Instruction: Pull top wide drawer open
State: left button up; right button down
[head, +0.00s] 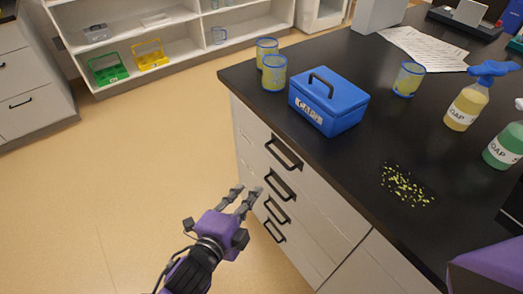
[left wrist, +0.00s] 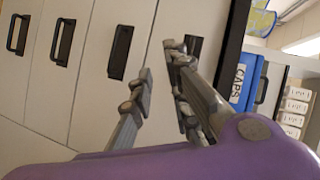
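The top wide drawer (head: 310,170) is in the pale cabinet under the black counter, and its front looks closed. Its dark bar handle (head: 284,152) is in clear sight in the head view. In the left wrist view, which is turned sideways, a dark handle part (left wrist: 194,46) shows behind a finger, partly hidden. My left gripper (head: 243,197) is open and empty, in front of the cabinet and lower than the top handle in the head picture. Its two grey fingers (left wrist: 160,95) are spread apart in the left wrist view. My right gripper is not visible.
Lower drawer handles (head: 280,185) stick out below. The black counter (head: 350,165) holds a blue box (head: 328,103), cups (head: 274,73), soap bottles (head: 467,105) and scattered yellow bits (head: 407,186). The floor (head: 130,170) left of the cabinet is clear.

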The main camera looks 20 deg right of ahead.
aim_at(277, 158)
pick_arm(q)
jog(key=w+d+r+m+h+b, duration=0.1)
jog(key=w+d+r+m+b, duration=0.1)
jog(key=w+d+m, duration=0.3)
jog(key=w+d, duration=0.3)
jog(key=d, duration=0.2)
jog(key=shift+m+h, duration=0.4)
jog(key=shift+w+r, duration=0.1)
grip_shut()
